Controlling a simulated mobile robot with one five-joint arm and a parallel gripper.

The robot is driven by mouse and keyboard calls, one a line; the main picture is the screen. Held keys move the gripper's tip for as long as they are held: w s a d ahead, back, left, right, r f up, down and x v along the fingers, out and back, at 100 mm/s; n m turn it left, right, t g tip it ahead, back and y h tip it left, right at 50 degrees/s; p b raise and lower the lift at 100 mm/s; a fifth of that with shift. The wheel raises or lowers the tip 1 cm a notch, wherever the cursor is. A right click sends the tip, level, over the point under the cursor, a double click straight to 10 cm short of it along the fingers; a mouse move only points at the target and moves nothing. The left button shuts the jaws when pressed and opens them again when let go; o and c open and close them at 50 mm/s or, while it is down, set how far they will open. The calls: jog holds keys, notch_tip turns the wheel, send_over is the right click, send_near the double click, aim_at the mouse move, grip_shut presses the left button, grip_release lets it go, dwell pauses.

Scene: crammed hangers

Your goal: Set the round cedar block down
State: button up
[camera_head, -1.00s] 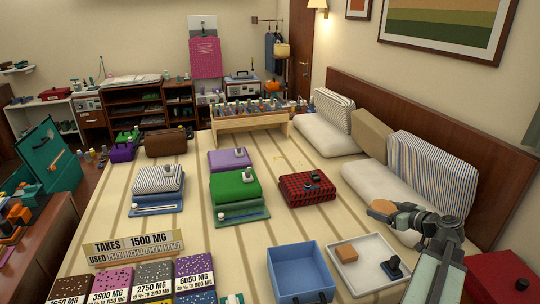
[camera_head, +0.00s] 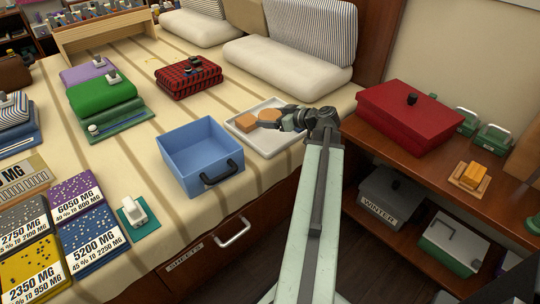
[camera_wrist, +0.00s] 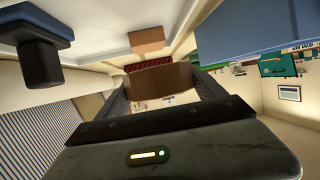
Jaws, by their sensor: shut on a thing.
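The round cedar block (camera_head: 269,114) is an orange-brown wooden piece. My gripper (camera_head: 277,119) is shut on it, over the back part of the white tray (camera_head: 264,144). In the wrist view the round cedar block (camera_wrist: 160,79) sits between the two dark fingers. A square orange-brown block (camera_head: 246,122) lies in the tray just left of the held one, and it shows beyond it in the wrist view (camera_wrist: 146,39). I cannot tell whether the held block touches the tray floor.
A blue open bin (camera_head: 203,150) stands left of the tray. A dark knobbed piece (camera_wrist: 38,55) is near my gripper in the wrist view. White cushions (camera_head: 287,67) lie behind the tray. A red box (camera_head: 410,112) sits on the shelf at right.

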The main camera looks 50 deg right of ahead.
aim_at(272, 143)
jog(key=shift+r, duration=0.1)
notch_tip(272, 143, down, 10)
jog(key=b, duration=0.9)
jog(key=shift+b, duration=0.4)
jog(key=shift+r, duration=0.2)
jog(key=shift+f, duration=0.2)
jog(key=o, duration=1.4)
jog(key=shift+s+r+p, duration=0.25)
jog(key=shift+s+p, duration=0.05)
jog(key=shift+s, duration=0.1)
jog(key=p+v, duration=0.1)
jog(key=v, duration=0.2)
jog(key=p+v, duration=0.1)
jog(key=v, duration=0.2)
jog(key=shift+s+d+f, duration=0.1)
jog(key=shift+s+f, duration=0.05)
jog(key=shift+f, duration=0.05)
jog(key=shift+s+d, duration=0.1)
jog(key=shift+s, duration=0.35)
